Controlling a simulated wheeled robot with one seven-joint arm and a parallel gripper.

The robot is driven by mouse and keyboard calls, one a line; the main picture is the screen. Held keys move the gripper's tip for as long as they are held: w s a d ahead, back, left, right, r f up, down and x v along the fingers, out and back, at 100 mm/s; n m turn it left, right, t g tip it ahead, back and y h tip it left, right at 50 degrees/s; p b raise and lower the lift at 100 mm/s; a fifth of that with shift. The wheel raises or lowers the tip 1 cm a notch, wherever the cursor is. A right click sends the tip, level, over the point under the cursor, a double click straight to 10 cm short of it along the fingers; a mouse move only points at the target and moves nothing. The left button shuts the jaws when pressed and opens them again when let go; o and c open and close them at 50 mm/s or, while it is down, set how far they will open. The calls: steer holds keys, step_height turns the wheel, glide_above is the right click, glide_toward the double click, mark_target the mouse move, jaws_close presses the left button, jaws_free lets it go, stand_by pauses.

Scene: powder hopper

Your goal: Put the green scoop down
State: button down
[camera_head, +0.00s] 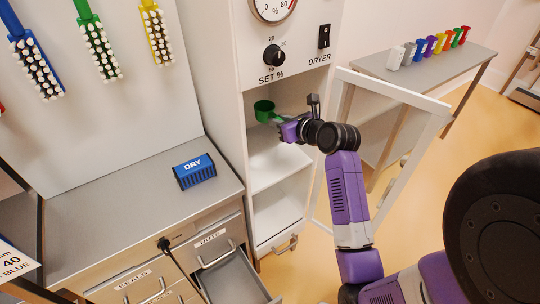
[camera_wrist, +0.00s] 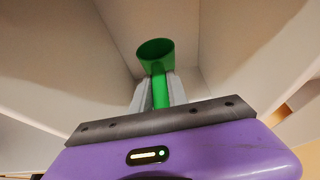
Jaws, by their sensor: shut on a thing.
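The green scoop (camera_head: 264,111) is in the upper compartment of the white dryer cabinet (camera_head: 232,125), above its shelf (camera_head: 277,160). My gripper (camera_head: 284,126) reaches in through the open front and is shut on the scoop's handle. In the wrist view the scoop (camera_wrist: 156,55) points away from me, its cup beyond the fingertips (camera_wrist: 160,92). The cup appears apart from the compartment walls. I cannot tell how far it is above the shelf.
The dryer's framed door (camera_head: 392,91) stands open to the right of my arm. A blue DRY box (camera_head: 195,172) sits on the grey counter (camera_head: 130,207) at left. A drawer (camera_head: 237,277) below is open. Several coloured scoops (camera_head: 430,46) stand on the back-right table (camera_head: 440,70).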

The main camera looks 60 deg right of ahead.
step_height(320, 180, down, 17)
steer(key=shift+b, duration=0.9)
steer(key=shift+f, duration=0.15)
steer(key=c, duration=1.3)
jaws_free()
